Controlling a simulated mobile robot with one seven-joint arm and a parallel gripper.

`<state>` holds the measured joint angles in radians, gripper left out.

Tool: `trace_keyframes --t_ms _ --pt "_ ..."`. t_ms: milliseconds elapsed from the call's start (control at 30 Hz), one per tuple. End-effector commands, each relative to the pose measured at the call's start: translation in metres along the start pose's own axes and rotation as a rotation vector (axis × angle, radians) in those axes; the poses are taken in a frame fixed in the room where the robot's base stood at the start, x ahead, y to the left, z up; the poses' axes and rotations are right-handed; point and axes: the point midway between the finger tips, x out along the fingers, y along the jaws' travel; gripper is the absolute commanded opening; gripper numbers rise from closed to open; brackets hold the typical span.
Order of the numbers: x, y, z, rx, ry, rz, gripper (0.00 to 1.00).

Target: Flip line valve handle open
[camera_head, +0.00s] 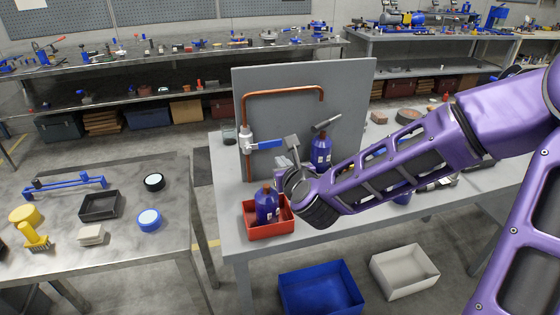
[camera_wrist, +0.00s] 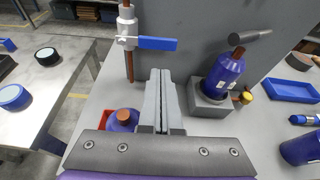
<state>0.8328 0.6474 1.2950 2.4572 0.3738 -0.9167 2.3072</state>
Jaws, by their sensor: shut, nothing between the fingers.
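The line valve (camera_head: 246,140) sits on a vertical copper pipe fixed to an upright grey panel. Its blue handle (camera_head: 265,145) points sideways to the right, across the pipe. In the wrist view the blue handle (camera_wrist: 157,44) is above and ahead of my fingers, apart from them. My gripper (camera_wrist: 160,75) has its two grey fingers pressed together with nothing between them. In the head view my gripper (camera_head: 282,163) is just below and right of the handle, partly hidden by my wrist.
A purple bottle (camera_head: 267,204) stands in a red tray (camera_head: 243,222) below the valve. Another purple bottle (camera_head: 321,150) stands in a grey holder (camera_wrist: 208,103) on the right, near a dark hammer-like bar (camera_head: 326,123). A blue tray (camera_wrist: 290,90) lies farther right.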

Motion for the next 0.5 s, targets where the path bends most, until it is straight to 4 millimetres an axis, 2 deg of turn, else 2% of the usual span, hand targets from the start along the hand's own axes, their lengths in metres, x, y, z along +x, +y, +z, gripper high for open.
trace_keyframes --t_ms 100,300,500 --pt "0.024 0.002 -0.002 0.002 0.000 0.003 0.00" --pt "0.059 0.001 -0.002 0.002 0.001 0.002 0.00" --pt "0.079 0.001 -0.001 0.001 0.001 0.001 0.00"
